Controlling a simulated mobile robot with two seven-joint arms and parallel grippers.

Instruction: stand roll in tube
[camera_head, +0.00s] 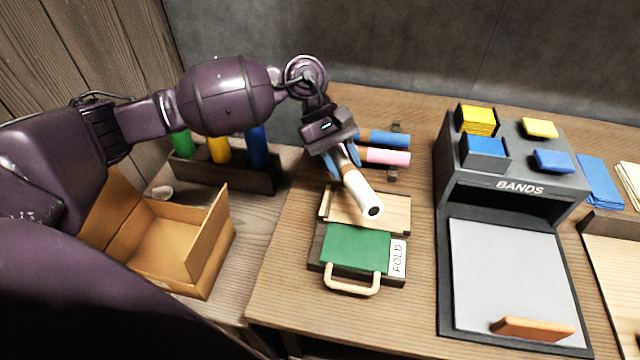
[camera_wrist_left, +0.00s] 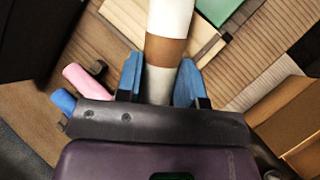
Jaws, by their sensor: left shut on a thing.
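My left gripper (camera_head: 342,158) is shut on a white roll (camera_head: 362,196) with a brown band. The roll is tilted, its near end with a dark hole pointing down toward the front, over the wooden board of the fold press. In the left wrist view the roll (camera_wrist_left: 170,14) lies between the blue fingertips (camera_wrist_left: 160,82), which grip it beside the brown band. Green (camera_head: 182,143), yellow (camera_head: 218,149) and blue (camera_head: 257,148) upright cylinders, which look like tubes, stand in a dark rack (camera_head: 225,176) left of the gripper. Their tops are partly hidden by my arm. My right gripper is out of view.
A blue roll (camera_head: 388,139) and a pink roll (camera_head: 388,156) lie behind the gripper. The green FOLD board (camera_head: 355,248) has a wooden handle. An open cardboard box (camera_head: 165,240) stands at left. The grey BANDS station (camera_head: 515,250) stands at right.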

